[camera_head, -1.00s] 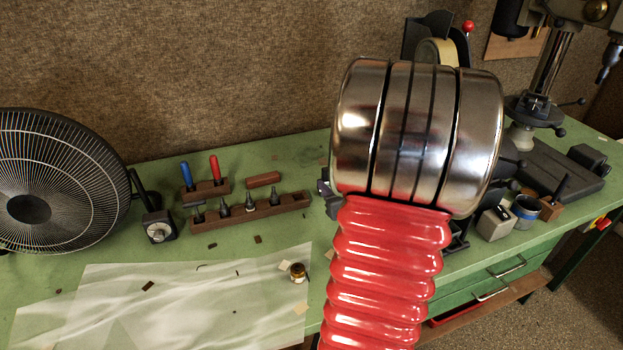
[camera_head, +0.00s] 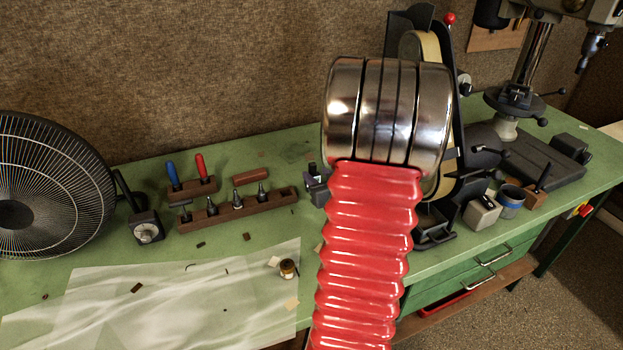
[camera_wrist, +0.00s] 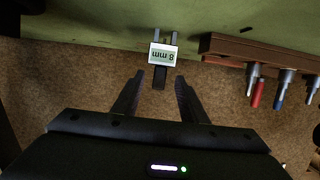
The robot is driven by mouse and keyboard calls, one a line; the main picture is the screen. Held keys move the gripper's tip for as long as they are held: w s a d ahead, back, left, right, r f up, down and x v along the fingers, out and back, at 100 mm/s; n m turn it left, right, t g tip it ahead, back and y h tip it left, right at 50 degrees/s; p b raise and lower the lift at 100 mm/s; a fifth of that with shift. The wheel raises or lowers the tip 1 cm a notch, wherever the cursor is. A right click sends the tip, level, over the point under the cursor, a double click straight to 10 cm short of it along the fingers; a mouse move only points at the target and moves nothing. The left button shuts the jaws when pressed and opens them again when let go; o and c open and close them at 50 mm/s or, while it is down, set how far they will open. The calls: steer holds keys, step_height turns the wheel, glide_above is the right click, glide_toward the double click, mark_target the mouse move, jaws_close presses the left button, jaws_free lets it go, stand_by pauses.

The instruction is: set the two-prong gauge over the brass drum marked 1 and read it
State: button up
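The two-prong gauge (camera_wrist: 163,54) is in the wrist view, ahead of my gripper. Its pale display shows 8 mm, upside down in the picture. Its two grey prongs point toward the green bench, and its short dark handle points toward me. My gripper (camera_wrist: 160,76) is open, with its dark fingertips on either side of the handle and a visible gap on both sides. I cannot tell the depth between them. In the head view my red and chrome arm hides the gripper, and I cannot make out the gauge. No brass drum marked 1 can be made out.
A wooden tool rack (camera_head: 240,209) stands on the green bench and shows in the wrist view (camera_wrist: 255,50). A fan (camera_head: 40,190) is at left. A belt machine (camera_head: 440,110) and drill press (camera_head: 515,100) are at right.

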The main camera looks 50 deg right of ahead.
mark_target(313, 172)
steer(key=shift+x, duration=1.6)
steer(key=shift+x, duration=2.7)
steer(key=shift+f, duration=0.1)
steer(key=shift+c, duration=0.6)
steer(key=c, duration=0.8)
